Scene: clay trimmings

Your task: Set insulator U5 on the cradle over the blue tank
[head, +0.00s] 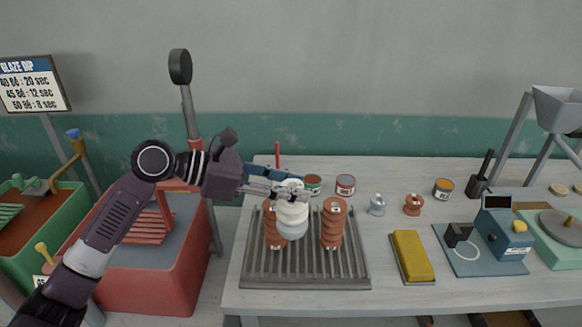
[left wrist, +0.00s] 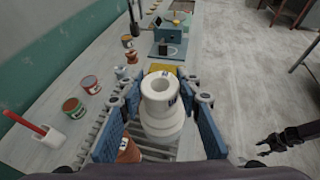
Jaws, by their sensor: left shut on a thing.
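A white ribbed insulator (head: 292,218) is between the fingers of my left gripper (head: 278,191), over the slatted grey rack (head: 305,283). In the left wrist view the white insulator (left wrist: 160,105) shows its open top and a dark mark I cannot read, with a blue finger pad on each side. Its foot is hidden there; whether it touches the rack is unclear. Brown insulators (head: 333,225) stand on the rack on both sides of it. A red slatted cradle (head: 150,228) sits over a red tank (head: 150,283) with grey-blue contents. My right gripper (left wrist: 275,145) seems to show at the right, dark and small.
A green tank (head: 25,250) with brown contents stands at far left. A lever post (head: 190,115) rises behind the red tank. Cans (head: 345,184), small spools (head: 413,204), a yellow sponge (head: 411,256) and a blue device (head: 505,235) stand on the table.

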